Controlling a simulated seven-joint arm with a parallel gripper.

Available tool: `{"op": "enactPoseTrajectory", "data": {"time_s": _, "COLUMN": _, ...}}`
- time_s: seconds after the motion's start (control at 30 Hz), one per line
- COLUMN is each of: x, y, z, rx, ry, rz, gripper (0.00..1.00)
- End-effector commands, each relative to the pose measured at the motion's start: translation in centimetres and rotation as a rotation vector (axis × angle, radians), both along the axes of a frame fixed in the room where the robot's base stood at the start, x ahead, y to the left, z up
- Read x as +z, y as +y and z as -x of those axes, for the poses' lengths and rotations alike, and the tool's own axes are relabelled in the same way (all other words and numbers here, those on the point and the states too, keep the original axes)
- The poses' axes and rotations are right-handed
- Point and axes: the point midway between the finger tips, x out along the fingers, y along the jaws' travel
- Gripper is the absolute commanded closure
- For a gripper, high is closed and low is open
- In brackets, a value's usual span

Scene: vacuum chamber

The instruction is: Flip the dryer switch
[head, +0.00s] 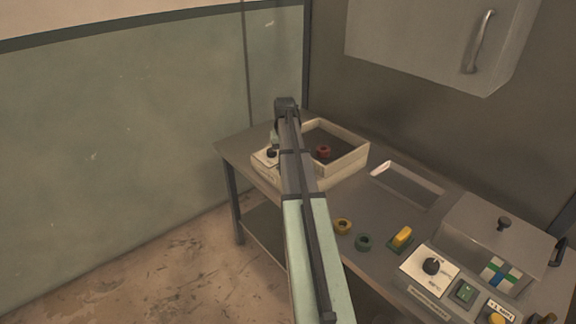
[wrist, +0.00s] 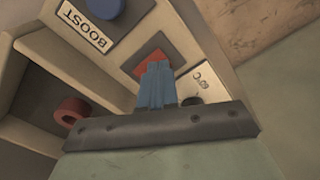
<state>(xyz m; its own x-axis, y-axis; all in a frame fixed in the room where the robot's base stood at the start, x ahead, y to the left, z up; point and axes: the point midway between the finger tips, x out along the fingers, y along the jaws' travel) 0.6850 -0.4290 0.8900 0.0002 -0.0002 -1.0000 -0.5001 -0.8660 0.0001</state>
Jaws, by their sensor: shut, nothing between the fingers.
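In the wrist view a pale control panel (wrist: 172,28) carries a red square switch (wrist: 151,50) on a dark plate. My gripper (wrist: 156,68) is shut and empty, with its fingertips over the lower edge of the switch and hiding part of it. I cannot tell whether they touch it. The panel is the front of a cream open box (head: 345,168) at the back left of the bench in the head view, where my arm covers much of it. The switch is hidden in the head view.
Beside the switch are a blue button (wrist: 104,9), a BOOST label (wrist: 85,27) and a dark knob (wrist: 192,101). A red ring (wrist: 72,110) lies inside the box. A cabinet (head: 420,40) hangs above.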

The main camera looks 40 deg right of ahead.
Motion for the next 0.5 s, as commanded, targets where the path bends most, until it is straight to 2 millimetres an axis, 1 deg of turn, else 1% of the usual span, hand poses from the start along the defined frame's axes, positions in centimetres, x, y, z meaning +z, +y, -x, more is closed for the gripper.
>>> {"op": "enactPoseTrajectory", "data": {"time_s": 0.5, "x": 3.5, "y": 0.0, "z": 0.0, "rx": 0.000, "ry": 0.000, "rz": 0.000, "gripper": 1.00}}
